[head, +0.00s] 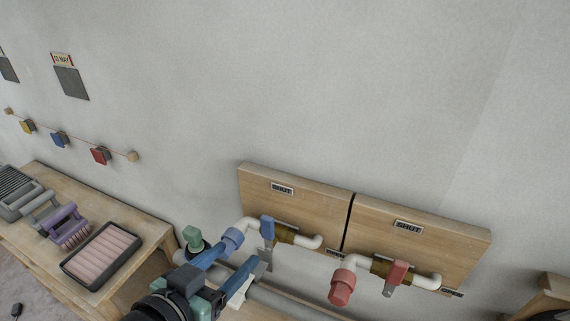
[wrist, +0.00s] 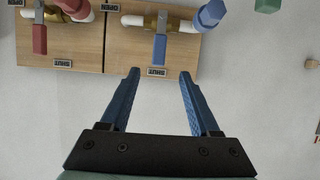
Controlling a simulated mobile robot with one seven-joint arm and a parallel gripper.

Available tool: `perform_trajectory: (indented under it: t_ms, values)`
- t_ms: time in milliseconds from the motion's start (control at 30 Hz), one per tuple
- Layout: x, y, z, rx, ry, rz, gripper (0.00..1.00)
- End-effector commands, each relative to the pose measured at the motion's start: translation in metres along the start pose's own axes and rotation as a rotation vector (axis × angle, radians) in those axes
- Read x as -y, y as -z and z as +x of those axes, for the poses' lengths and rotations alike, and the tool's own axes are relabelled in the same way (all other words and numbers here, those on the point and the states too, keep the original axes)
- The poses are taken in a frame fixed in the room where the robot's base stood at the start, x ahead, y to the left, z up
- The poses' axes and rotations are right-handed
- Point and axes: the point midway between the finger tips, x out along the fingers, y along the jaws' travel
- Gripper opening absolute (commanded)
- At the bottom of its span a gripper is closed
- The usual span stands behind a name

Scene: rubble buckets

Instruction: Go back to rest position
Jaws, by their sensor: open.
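My gripper (head: 242,262) is at the lower middle of the head view, in front of the left valve board (head: 262,205). The wrist view shows its two blue fingers (wrist: 159,75) spread apart with nothing between them. The blue valve lever (head: 267,229) shows just beyond the fingertips in the wrist view (wrist: 160,42), apart from them. The red valve lever (head: 397,271) is on the right board (head: 420,237) and also shows at the wrist view's upper left (wrist: 39,34). Both boards carry SHUT labels.
A blue cap (head: 233,238), red cap (head: 341,288) and green cap (head: 194,238) are close around the gripper. A wooden bench (head: 150,226) at left holds a pink-filled tray (head: 70,269) and a purple brush-like item (head: 66,226).

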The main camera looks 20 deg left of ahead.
Motion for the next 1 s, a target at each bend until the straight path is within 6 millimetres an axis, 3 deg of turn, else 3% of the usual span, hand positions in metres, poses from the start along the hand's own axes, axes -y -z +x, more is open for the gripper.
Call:
perform_trajectory:
  t_ms: [133,233,367,467,567,700,833,1000]
  values:
    - [-0.001,0.005,0.002,-0.008,0.004,0.005,0.62]
    - [-0.007,0.032,0.008,-0.054,0.025,0.024,0.62]
    - [-0.029,0.107,0.017,-0.201,0.077,0.063,0.62]
    - [-0.057,0.179,0.011,-0.371,0.112,0.085,0.62]
    - [-0.092,0.245,-0.01,-0.556,0.125,0.09,0.62]
    - [-0.143,0.321,-0.06,-0.822,0.107,0.077,0.62]
    - [-0.181,0.365,-0.11,-1.026,0.073,0.053,0.62]
    - [-0.207,0.39,-0.153,-1.177,0.038,0.028,0.62]
